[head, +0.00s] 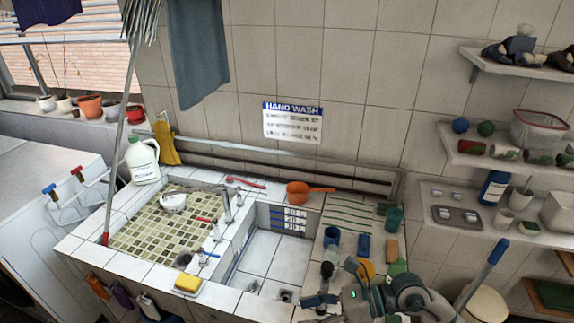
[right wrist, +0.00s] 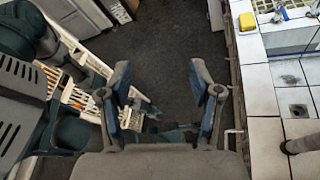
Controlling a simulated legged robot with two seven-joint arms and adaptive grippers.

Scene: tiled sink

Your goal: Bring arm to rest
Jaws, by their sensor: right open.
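My right arm comes in at the bottom right of the head view. Its gripper (head: 320,302) is in front of the sink's right part, at the counter's front edge. In the right wrist view the two blue-padded fingers of the right gripper (right wrist: 160,88) stand wide apart with nothing between them. Dark floor (right wrist: 165,50) lies below them. My left gripper does not show in either view.
The tiled sink (head: 253,244) has a left basin with a white bowl (head: 173,202). A yellow sponge (head: 188,283) lies on its front rim. Cups, including a blue one (head: 332,236), stand on the right. Shelves (head: 500,162) jut from the right wall.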

